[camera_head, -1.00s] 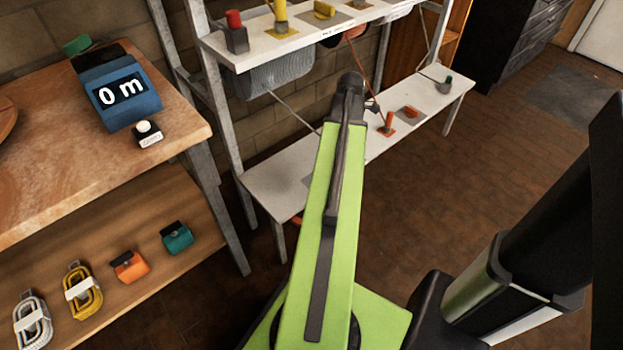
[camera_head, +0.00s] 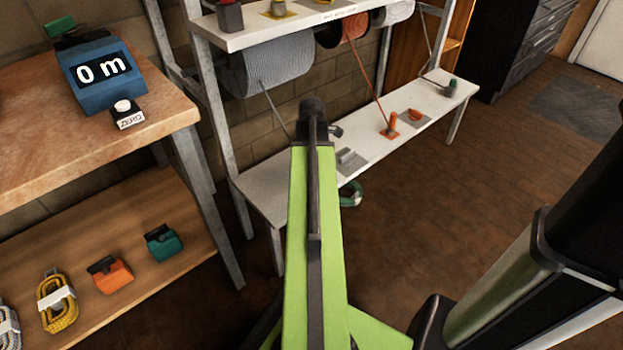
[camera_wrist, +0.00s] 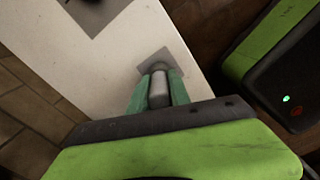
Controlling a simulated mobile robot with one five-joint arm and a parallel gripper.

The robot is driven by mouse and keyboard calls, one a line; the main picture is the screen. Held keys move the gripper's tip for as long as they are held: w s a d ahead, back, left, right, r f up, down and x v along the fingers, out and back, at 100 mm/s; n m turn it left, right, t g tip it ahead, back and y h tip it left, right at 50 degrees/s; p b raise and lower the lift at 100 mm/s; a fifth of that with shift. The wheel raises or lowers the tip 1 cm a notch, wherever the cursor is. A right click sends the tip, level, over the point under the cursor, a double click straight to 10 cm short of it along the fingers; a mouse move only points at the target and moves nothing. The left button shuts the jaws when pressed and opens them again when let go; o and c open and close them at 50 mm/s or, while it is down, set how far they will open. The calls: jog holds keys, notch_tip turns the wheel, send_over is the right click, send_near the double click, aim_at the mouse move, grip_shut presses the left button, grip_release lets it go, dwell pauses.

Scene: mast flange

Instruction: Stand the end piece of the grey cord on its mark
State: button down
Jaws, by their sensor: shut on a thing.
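My gripper (camera_wrist: 158,92) has green fingers and is shut on the grey end piece (camera_wrist: 158,88), a short grey cylinder, in the wrist view. A grey square mark (camera_wrist: 150,56) on the white shelf shows just beyond and around the piece. The piece looks roughly upright over or near this mark; I cannot tell whether its foot touches the shelf. In the head view my own arm hides the gripper and the piece. The grey cord (camera_head: 272,108) runs taut from the grey spool (camera_head: 258,74) down behind the arm.
The low white shelf (camera_head: 262,192) also holds an orange end piece (camera_head: 391,124) with its cord, an orange piece (camera_head: 415,115) lying on a grey patch, and a dark piece (camera_head: 452,88) at the far end. A wooden bench (camera_head: 35,165) with a blue meter (camera_head: 100,80) stands left.

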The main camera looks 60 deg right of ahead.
jog(key=shift+r, duration=0.1)
jog(key=shift+f, duration=0.3)
jog(key=c, duration=1.2)
grip_release()
jog(key=shift+r, duration=0.1)
jog(key=shift+r, duration=0.1)
notch_tip(320, 180, up, 12)
jog(key=p, duration=1.2)
jog(key=shift+r+p, duration=0.25)
jog(key=shift+p, duration=0.1)
jog(key=shift+f, duration=0.1)
jog(key=shift+s+f, duration=0.1)
